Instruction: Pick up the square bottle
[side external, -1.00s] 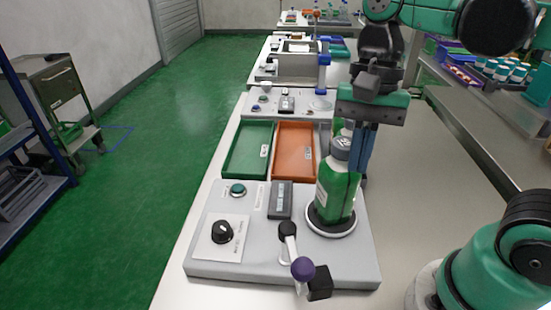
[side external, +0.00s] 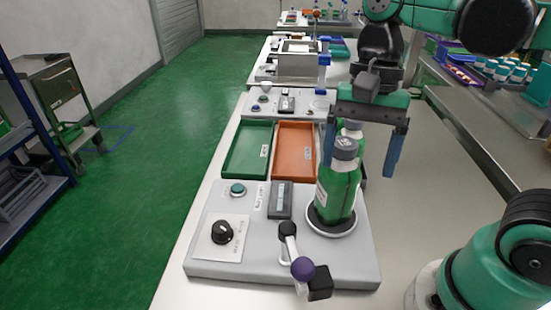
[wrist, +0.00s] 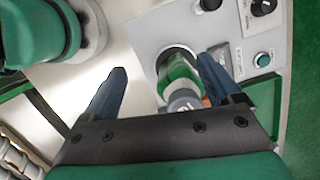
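A green bottle (side external: 338,192) with a grey cap stands on the round plate (side external: 331,230) of the grey applicator. In the wrist view the bottle (wrist: 178,72) lies between the finger lines, nearer the right finger. My gripper (side external: 358,168) is open and empty, pointing down, with its blue fingers spread wide around and behind the bottle's upper part. In the wrist view my gripper (wrist: 158,66) also shows both fingers apart. Whether a finger touches the bottle I cannot tell. A second green bottle with a pale cap (side external: 352,129) is partly hidden behind the first.
The applicator has a purple-knobbed lever (side external: 302,268), a black dial (side external: 222,232) and a green button (side external: 238,189). A green tray (side external: 246,150) and an orange tray (side external: 294,151) lie behind it. The bench to the right (side external: 440,190) is clear.

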